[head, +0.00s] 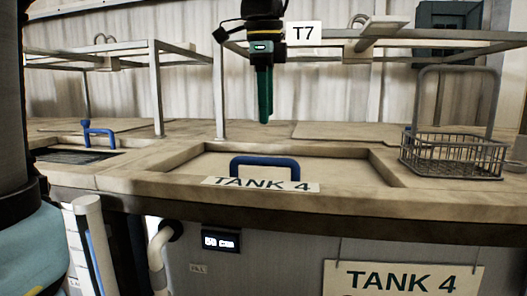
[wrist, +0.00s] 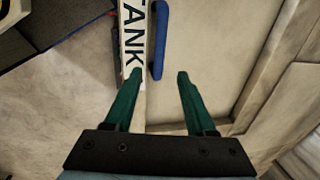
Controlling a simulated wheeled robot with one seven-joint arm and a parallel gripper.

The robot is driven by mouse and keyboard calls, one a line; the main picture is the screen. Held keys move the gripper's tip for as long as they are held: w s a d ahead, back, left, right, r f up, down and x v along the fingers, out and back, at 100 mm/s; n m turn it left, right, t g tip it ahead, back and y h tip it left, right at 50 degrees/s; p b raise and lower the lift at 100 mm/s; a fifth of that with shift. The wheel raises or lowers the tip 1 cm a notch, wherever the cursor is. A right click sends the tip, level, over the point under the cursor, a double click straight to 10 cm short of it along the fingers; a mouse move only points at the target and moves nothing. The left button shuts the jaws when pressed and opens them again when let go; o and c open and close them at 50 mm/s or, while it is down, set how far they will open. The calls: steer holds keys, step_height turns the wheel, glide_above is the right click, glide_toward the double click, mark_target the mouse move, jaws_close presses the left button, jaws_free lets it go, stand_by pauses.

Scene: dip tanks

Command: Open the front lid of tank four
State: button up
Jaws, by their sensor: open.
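The front lid (head: 325,167) of tank four lies flat in its recess in the tan top, shut as far as I can see. Its blue bar handle (head: 264,161) stands up near the front edge, just behind the TANK 4 label (head: 262,185). My gripper (head: 264,120) points down above the lid, clear of the handle in the head view. In the wrist view my gripper (wrist: 159,73) has its two green fingers apart with nothing between them; the blue handle (wrist: 159,38) runs up from near the fingertips, beside the label (wrist: 133,40).
A wire basket (head: 452,157) with a tall hoop stands right of the lid. Grey frame posts (head: 157,90) rise behind, and a T7 sign (head: 303,33) hangs by my wrist. Another blue handle (head: 99,137) is at the left, by a dark grated opening (head: 75,156).

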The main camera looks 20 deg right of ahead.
mark_target(268, 159)
steer(key=f, duration=0.3)
steer(key=w+f, duration=0.1)
steer(key=f, duration=0.2)
steer(key=d+f, duration=0.1)
steer(key=f, duration=0.3)
steer(key=shift+w+f, duration=0.1)
steer(key=shift+w, duration=0.25)
jaws_close()
stand_by(0.9)
